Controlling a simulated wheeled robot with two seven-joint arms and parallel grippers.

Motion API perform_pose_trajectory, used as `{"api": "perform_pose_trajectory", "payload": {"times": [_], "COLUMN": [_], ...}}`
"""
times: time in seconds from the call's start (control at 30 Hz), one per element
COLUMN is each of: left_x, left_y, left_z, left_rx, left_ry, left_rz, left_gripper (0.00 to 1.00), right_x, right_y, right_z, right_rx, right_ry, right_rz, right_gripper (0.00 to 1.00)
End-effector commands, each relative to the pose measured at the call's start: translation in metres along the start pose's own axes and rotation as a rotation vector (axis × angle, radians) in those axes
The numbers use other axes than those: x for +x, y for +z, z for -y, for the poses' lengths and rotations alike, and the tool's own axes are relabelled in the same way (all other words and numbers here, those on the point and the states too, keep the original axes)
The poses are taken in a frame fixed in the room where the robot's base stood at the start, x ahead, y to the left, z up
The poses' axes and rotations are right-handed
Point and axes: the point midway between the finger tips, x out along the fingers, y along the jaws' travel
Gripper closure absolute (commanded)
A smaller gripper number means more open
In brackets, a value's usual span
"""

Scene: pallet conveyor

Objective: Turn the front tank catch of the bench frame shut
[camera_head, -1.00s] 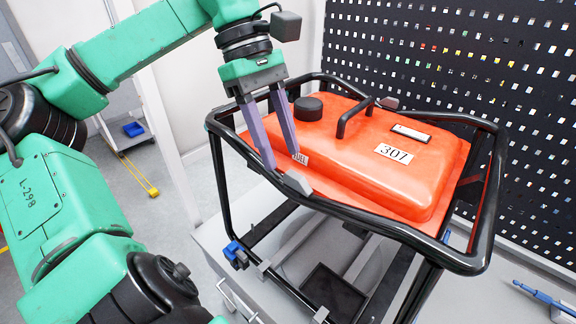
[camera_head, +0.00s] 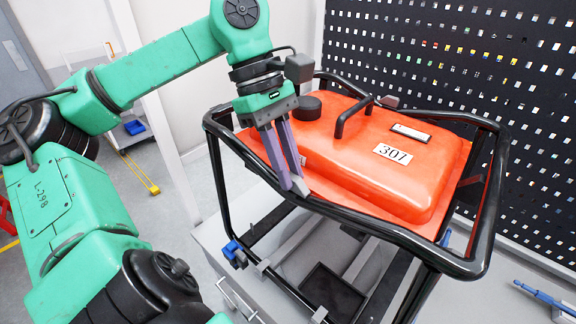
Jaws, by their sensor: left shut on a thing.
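The orange tank (camera_head: 350,160), labelled 307, sits in the black tubular bench frame (camera_head: 340,212). The front tank catch (camera_head: 301,188) is a small grey piece on the near rail, mostly hidden by my fingertips. My left gripper (camera_head: 292,187) points down, with its purple fingers closed on the catch. My right gripper is not in view.
The tank has a black cap (camera_head: 307,107) and a black handle (camera_head: 352,115) close to my left gripper. A black perforated panel (camera_head: 450,60) stands behind the frame. A blue tool (camera_head: 540,294) lies at the lower right.

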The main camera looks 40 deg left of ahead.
Motion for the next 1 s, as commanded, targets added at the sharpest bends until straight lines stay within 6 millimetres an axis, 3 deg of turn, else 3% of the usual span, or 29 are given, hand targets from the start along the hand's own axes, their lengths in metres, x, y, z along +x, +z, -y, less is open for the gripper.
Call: {"api": "perform_pose_trajectory", "payload": {"times": [0.37, 1.0], "left_x": [0.005, 0.005], "left_y": [-0.002, -0.001], "left_z": [0.001, 0.005], "left_rx": [-0.159, -0.707], "left_ry": [0.066, 0.293], "left_rz": [-0.003, -0.006], "left_gripper": [1.0, 1.0], "right_x": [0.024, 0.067], "right_y": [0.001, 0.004], "right_z": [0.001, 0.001], "right_rx": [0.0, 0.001], "right_ry": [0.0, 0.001], "right_rz": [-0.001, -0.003], "right_gripper": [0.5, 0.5]}}
